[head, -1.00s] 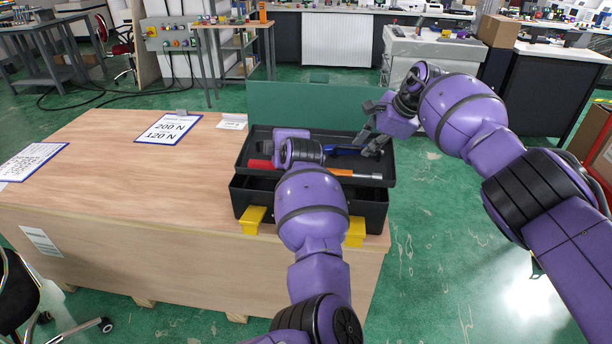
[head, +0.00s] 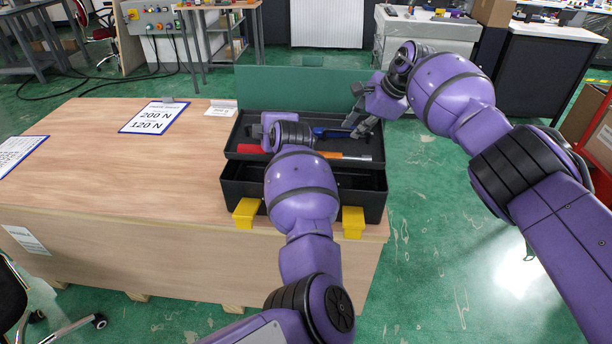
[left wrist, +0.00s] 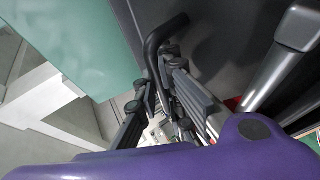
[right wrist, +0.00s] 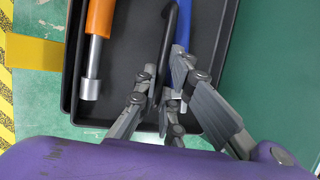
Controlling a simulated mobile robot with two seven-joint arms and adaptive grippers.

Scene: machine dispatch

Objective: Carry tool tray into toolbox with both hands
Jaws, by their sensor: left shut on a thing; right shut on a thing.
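The black tool tray (head: 245,152) holds a red-handled tool (head: 250,149), an orange-handled tool (head: 332,155) and a blue-handled tool (head: 325,132). It overlaps the open black toolbox (head: 230,192), whose dark inside shows below the tray's front edge. Whether the tray touches the box I cannot tell. My right gripper (head: 362,124) is shut on the tray's dark handle at the right end; in the right wrist view the handle (right wrist: 170,45) passes between the fingers.
The toolbox stands at the right end of a wooden crate (head: 130,185), with yellow latches (head: 353,222) in front and its green lid (head: 300,88) raised behind. A label sheet (head: 154,117) lies to the left, where the crate top is mostly clear. Green floor lies to the right.

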